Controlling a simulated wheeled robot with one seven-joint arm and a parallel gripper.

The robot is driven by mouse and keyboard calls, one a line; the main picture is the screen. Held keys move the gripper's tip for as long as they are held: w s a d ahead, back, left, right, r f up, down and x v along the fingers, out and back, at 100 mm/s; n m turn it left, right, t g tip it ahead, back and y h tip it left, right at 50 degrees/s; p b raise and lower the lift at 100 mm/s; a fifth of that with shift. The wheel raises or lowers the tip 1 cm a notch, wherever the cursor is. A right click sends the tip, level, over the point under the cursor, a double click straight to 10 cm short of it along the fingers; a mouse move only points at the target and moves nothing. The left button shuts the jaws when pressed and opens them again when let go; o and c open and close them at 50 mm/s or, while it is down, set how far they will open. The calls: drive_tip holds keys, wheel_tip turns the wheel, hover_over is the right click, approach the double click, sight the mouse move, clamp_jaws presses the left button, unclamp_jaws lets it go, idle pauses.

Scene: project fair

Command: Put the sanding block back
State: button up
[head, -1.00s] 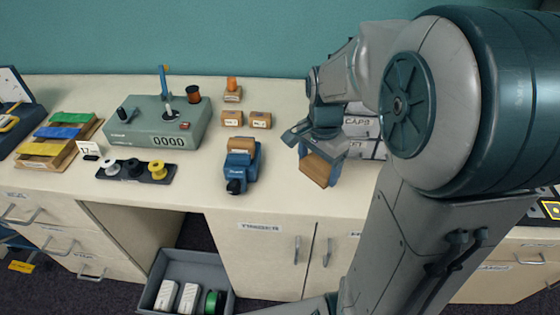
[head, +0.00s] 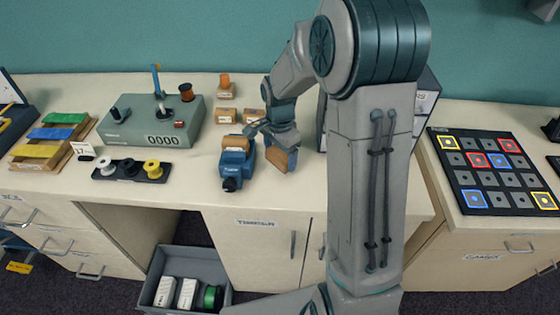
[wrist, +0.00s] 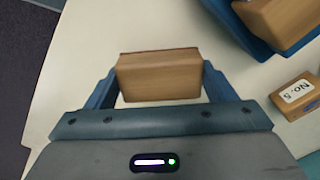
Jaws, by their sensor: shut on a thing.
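My gripper (head: 281,148) is shut on a wooden block, the sanding block (head: 278,158), and holds it near the counter. In the wrist view the sanding block (wrist: 158,76) sits between the two blue fingers of my gripper (wrist: 158,85). A blue tool (head: 232,170) with a brown wooden block on top stands just left of my gripper in the head view. Part of this blue tool (wrist: 245,35) shows at the top right of the wrist view. I cannot tell the exact height of the held block.
Small labelled wooden blocks (head: 225,116) stand behind the blue tool, one marked "No. 5" (wrist: 297,95). A green device (head: 150,128) and a black spool tray (head: 130,172) are to the left. A grey box (head: 428,98) stands behind my arm. Counter in front is clear.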

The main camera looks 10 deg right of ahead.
sight(280, 163)
drive_tip(key=shift+f, duration=1.85)
drive_tip(key=shift+f, duration=0.1)
drive_tip(key=shift+f, duration=0.15)
drive_tip(key=o, duration=0.9)
drive_tip(key=shift+o, duration=0.2)
drive_tip(key=shift+r, duration=0.2)
